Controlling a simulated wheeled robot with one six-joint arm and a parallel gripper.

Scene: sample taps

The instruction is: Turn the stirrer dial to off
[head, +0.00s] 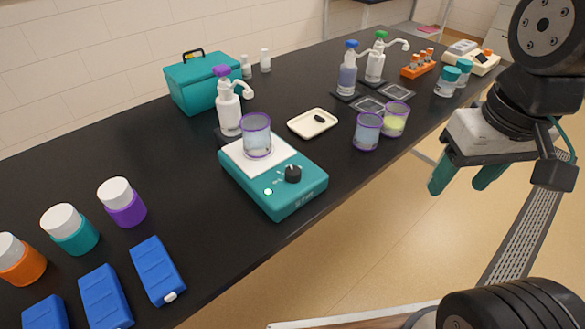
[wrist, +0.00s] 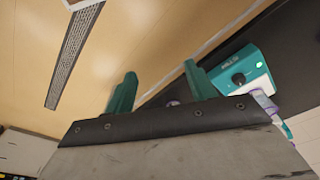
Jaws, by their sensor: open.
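The teal stirrer (head: 272,182) stands on the black bench near its front edge. Its black dial (head: 293,174) is on the front panel, with a lit green-white light (head: 268,192) beside it. A purple-rimmed beaker (head: 257,136) of pale liquid stands on its white plate. In the wrist view the stirrer (wrist: 246,72) and its dial (wrist: 238,79) show at the upper right, beyond the fingers. My gripper (head: 462,180) is open and empty, off the bench's front edge, right of the stirrer and apart from it. Its teal fingers also show in the wrist view (wrist: 160,92).
A pump bottle (head: 228,110) stands behind the stirrer, and a tray (head: 313,123) lies to its right. Two beakers (head: 367,131) stand further right near the edge. Blue boxes (head: 158,270) lie to the left. Open floor lies in front of the bench.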

